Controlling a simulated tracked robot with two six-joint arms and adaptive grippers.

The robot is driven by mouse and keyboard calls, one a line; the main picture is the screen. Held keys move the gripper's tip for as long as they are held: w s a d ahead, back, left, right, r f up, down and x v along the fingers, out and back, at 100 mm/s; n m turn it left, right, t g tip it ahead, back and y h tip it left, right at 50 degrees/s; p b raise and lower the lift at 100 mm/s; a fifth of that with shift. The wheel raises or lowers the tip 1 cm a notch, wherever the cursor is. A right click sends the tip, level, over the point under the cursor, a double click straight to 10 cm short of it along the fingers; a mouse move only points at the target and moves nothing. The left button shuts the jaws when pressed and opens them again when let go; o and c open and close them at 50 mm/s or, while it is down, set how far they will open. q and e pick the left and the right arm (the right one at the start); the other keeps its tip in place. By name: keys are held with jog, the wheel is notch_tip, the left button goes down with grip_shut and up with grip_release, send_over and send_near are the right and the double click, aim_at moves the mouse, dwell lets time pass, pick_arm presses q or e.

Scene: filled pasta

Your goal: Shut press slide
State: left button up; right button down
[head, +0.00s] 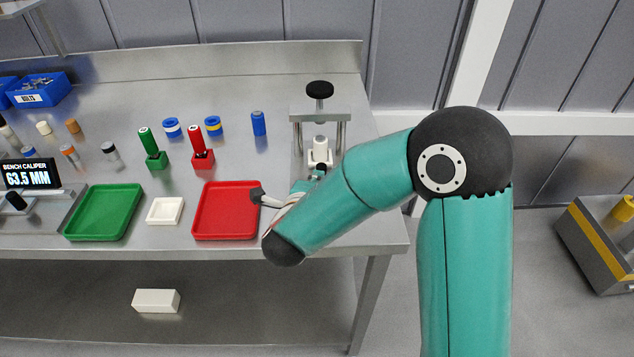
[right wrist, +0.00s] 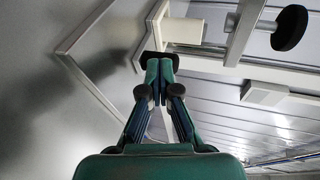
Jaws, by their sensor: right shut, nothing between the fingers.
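The press (head: 341,133) stands at the right end of the bench, a metal frame with a black round knob (head: 319,89) on top. Its slide, with a cream block (head: 320,150) on it, sits low between the posts. My right gripper (head: 318,174) is at the front of the slide, mostly hidden behind my own forearm. In the right wrist view the fingers (right wrist: 158,66) are closed together and empty, with their tips close to the slide front below the cream block (right wrist: 186,31). I cannot tell whether they touch it. My left gripper is out of view.
Left of the press lie a red tray (head: 196,233), a white dish (head: 165,211) and a green tray (head: 80,232). A red holder (head: 203,160), a green holder (head: 157,161) and a blue cylinder (head: 259,123) stand behind. The bench's right edge is close to the press.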

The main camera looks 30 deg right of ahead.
jog(key=shift+w+d+f+b, duration=0.15)
jog(key=shift+w+d, duration=0.25)
jog(key=shift+w, duration=0.2)
jog(key=shift+w+d+b, duration=0.15)
jog(key=shift+w+d, duration=0.25)
jog(key=shift+w, duration=0.2)
jog(key=shift+r, duration=0.2)
jog(key=shift+a, duration=0.15)
jog(key=s+a, duration=0.1)
jog(key=s+a+b, duration=0.1)
jog(key=a, duration=0.1)
jog(key=shift+s+f, duration=0.2)
jog(key=shift+s, duration=0.1)
jog(key=b+v, duration=0.1)
jog(key=v, duration=0.9)
jog(key=shift+s+d, duration=0.15)
